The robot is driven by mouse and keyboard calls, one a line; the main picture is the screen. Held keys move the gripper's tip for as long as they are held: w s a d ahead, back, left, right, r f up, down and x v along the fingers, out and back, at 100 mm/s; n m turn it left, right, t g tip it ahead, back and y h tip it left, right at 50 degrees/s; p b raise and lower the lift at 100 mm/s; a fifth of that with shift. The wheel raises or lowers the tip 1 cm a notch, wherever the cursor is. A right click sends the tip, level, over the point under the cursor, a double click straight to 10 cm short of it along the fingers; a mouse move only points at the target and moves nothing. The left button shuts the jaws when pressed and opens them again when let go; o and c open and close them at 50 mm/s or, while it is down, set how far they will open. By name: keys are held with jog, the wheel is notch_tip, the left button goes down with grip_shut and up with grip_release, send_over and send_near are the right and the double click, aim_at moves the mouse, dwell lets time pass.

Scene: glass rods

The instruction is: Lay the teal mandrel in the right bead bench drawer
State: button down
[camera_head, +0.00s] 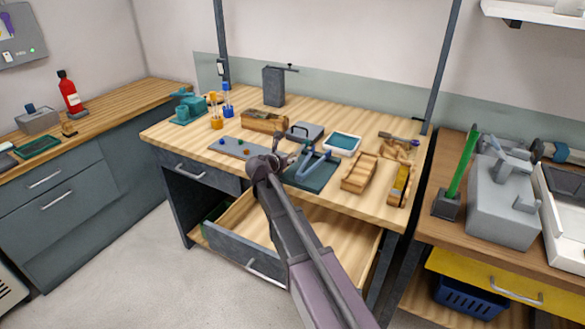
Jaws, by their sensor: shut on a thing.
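My gripper (289,153) is over the middle of the bead bench (345,110), near the teal mat (318,180). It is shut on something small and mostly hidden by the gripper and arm. I take this to be the teal mandrel, but its colour and shape cannot be made out. A wide wooden drawer (343,238) with a grey front (236,250) is pulled out below the bench top. My arm crosses over it and hides part of its inside; the visible part looks empty. A shallower grey drawer (195,171) at the upper left is shut.
A blue-grey bent tool (313,163) lies on the teal mat. Wooden trays (360,172), a blue-lined white dish (343,144) and a bead board (240,148) crowd the top. A green rod (464,160) stands in a dark block on the right bench. Floor at left is clear.

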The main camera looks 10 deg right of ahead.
jog(key=shift+f+b, duration=0.95)
jog(key=shift+f, duration=0.3)
jog(key=shift+c, duration=1.9)
grip_release()
jog(key=shift+f, duration=0.1)
jog(key=shift+r, duration=0.2)
jog(key=p+v, duration=0.4)
jog(key=v, duration=0.8)
jog(key=shift+p, duration=0.35)
